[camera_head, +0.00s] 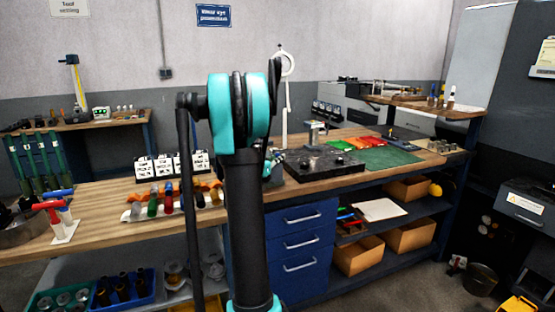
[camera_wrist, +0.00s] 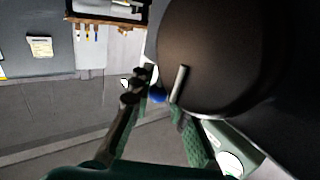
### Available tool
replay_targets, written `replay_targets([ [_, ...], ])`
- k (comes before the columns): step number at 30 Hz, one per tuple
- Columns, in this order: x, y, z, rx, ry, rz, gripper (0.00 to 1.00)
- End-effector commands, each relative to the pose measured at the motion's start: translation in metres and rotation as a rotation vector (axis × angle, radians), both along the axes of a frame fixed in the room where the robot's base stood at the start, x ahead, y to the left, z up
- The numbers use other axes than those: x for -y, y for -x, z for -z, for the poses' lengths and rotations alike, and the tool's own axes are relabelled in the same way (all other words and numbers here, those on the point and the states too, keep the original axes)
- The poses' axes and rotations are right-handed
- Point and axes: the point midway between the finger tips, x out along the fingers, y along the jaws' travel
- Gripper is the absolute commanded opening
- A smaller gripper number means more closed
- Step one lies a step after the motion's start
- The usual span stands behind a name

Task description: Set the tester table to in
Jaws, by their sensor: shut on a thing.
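My gripper (camera_wrist: 157,92) shows in the wrist view, its two dark green fingers reaching up from the lower edge. A small blue ball-shaped knob (camera_wrist: 157,96) sits between the fingertips, and the gripper is shut on it. A thin pale bar (camera_wrist: 178,84) stands just right of the knob. A large dark rounded body (camera_wrist: 220,50) fills the right side close behind. I cannot tell from this view which part is the tester table or how it is set. In the head view my own arm hides the gripper and the knob.
In the head view a wooden bench (camera_head: 100,198) carries a black plate (camera_head: 325,168) with a small stand (camera_head: 316,133), a green mat (camera_head: 385,157) and a row of coloured-handled tools. Blue drawers (camera_head: 302,244) are below. A dark machine (camera_head: 525,205) stands at right.

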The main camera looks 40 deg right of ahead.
Motion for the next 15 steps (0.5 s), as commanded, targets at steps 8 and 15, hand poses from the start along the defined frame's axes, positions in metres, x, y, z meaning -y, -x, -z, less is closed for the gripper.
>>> replay_targets([
  [8,0.001,-0.004,0.0,0.0,0.0,-0.001,0.0],
  [15,0.012,-0.053,0.0,0.0,0.0,-0.003,0.0],
])
